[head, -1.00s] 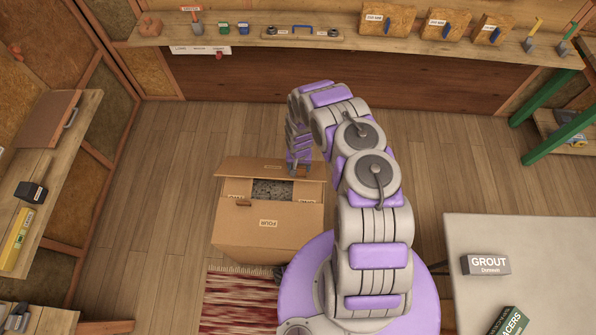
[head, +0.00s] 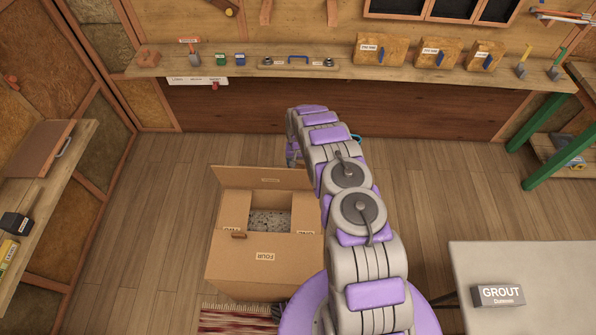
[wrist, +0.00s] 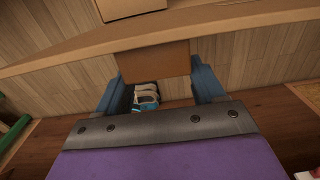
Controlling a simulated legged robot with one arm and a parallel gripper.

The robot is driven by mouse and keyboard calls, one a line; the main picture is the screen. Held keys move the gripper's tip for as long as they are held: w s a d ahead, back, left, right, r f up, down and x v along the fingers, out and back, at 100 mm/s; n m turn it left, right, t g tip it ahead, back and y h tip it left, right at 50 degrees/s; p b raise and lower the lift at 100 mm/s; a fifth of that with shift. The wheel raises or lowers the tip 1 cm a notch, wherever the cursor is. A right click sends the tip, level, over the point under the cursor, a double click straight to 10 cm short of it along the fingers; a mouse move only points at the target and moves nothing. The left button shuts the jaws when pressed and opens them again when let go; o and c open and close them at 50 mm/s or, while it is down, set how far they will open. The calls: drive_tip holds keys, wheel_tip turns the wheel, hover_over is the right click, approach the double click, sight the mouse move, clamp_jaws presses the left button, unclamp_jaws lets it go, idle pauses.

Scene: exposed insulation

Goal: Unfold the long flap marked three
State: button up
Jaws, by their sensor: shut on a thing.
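The open cardboard box (head: 262,262) stands on the floor in the head view. Its far flap (head: 235,178) is raised, tilted up along the back edge, with a small label too small to read. The near flap, labelled FOUR (head: 245,253), hangs outward at the front. Speckled grey material (head: 270,218) shows inside. In the wrist view, a brown cardboard piece (wrist: 153,60) sits between the blue fingers of my gripper (wrist: 163,85), which is shut on it. It appears to be part of the far flap. In the head view my arm hides the fingertips.
A striped rug (head: 235,318) lies in front of the box. A grey table (head: 535,265) with a GROUT box (head: 498,296) is at the right. A long shelf (head: 350,72) runs along the back wall. Floor left of the box is clear.

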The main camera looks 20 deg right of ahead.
drive_tip(key=shift+w+d+f+b, duration=0.15)
drive_tip(key=shift+w+f+b, duration=0.25)
drive_tip(key=shift+b, duration=0.25)
drive_tip(key=shift+w, duration=0.15)
drive_tip(key=shift+c, duration=0.6)
drive_tip(key=o, duration=0.4)
drive_tip(key=shift+r, duration=0.15)
drive_tip(key=o, duration=1.1)
drive_tip(key=shift+o, duration=0.2)
drive_tip(key=shift+r, duration=0.1)
wheel_tip(320, 180, up, 17)
drive_tip(key=p, duration=0.1)
drive_tip(key=shift+w, duration=0.1)
drive_tip(key=shift+c, duration=0.2)
